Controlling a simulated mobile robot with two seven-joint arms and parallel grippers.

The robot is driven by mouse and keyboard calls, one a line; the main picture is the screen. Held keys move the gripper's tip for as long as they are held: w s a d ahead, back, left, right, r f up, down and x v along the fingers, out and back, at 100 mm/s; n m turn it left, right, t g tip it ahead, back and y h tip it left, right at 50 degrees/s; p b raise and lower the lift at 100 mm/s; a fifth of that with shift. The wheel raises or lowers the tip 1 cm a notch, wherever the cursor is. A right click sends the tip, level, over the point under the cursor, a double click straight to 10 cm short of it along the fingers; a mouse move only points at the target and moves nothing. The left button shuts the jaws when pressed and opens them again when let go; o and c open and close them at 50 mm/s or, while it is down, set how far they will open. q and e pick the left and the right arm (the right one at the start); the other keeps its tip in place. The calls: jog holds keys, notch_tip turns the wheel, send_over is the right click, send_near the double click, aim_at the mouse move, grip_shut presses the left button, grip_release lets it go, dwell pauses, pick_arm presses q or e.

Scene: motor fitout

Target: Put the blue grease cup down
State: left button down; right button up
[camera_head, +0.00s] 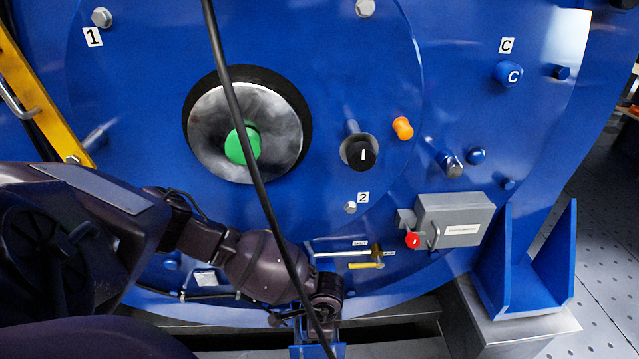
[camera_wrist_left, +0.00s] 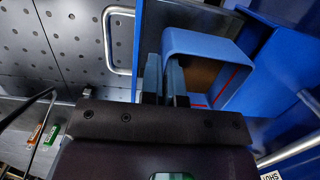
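The blue grease cup (camera_wrist_left: 206,43) is a square, open-topped cup with a brown inside and a red line on its inner wall. It shows in the left wrist view, right of the fingers. My left gripper (camera_wrist_left: 163,75) has its two fingers close together at the cup's left wall and appears shut on it. Exactly what lies between the fingers is hard to see. In the head view the left gripper (camera_head: 318,330) is low at the bottom edge, and its fingertips are mostly hidden. My right gripper is in neither view.
The big blue motor face fills the head view, with a green-centred hub (camera_head: 242,146), black knob (camera_head: 359,152), orange knob (camera_head: 402,128) and grey box (camera_head: 455,222). A yellow-handled valve (camera_head: 366,264) is near my wrist. A blue bracket foot (camera_head: 525,275) stands right. A black cable crosses the view.

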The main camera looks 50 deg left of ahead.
pick_arm(q)
jog(key=shift+f, duration=0.45)
notch_tip(320, 180, down, 4)
jog(key=shift+f+b, duration=0.1)
jog(key=shift+b, duration=0.6)
jog(key=shift+f, duration=0.1)
jog(key=shift+w+r, duration=0.1)
jog(key=shift+r, duration=0.1)
jog(key=shift+f, duration=0.2)
jog(key=c, duration=1.7)
grip_release()
jog(key=shift+c, duration=0.2)
jog(key=shift+o, duration=0.5)
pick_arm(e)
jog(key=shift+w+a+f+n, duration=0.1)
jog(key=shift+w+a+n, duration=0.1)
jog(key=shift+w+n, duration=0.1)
